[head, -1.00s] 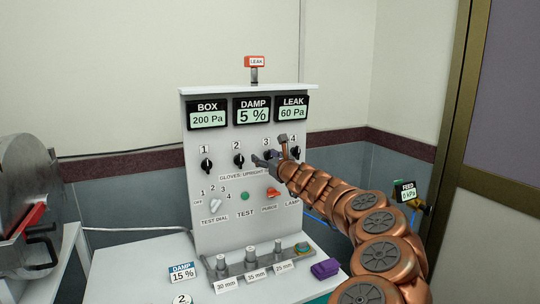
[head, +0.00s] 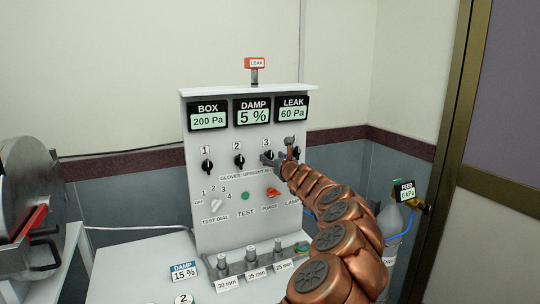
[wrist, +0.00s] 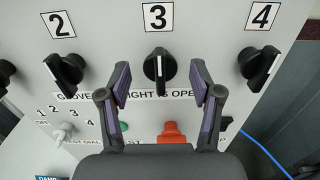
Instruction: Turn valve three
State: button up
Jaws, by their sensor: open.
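Valve three is a black knob with a white pointer line under the label 3; it shows in the wrist view (wrist: 159,66), its pointer upright. In the head view my gripper hides most of it, below its label 3 (head: 267,143). My gripper (wrist: 160,85) is open, with one finger on each side of the knob and a gap to both. In the head view my gripper (head: 276,159) is at the panel. Valve two (wrist: 65,70) and valve four (wrist: 257,66) flank it, both with tilted pointers in the wrist view.
The white panel (head: 225,180) carries displays reading BOX 200 Pa, DAMP 5 % and LEAK 60 Pa. A test dial (head: 217,205), a green test button (head: 245,196) and a red purge switch (head: 273,192) sit below the valves. A gas cylinder (head: 391,226) stands at right.

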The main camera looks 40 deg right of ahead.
jog(key=shift+p+x, duration=0.45)
jog(key=shift+x, duration=0.85)
jog(key=c, duration=1.1)
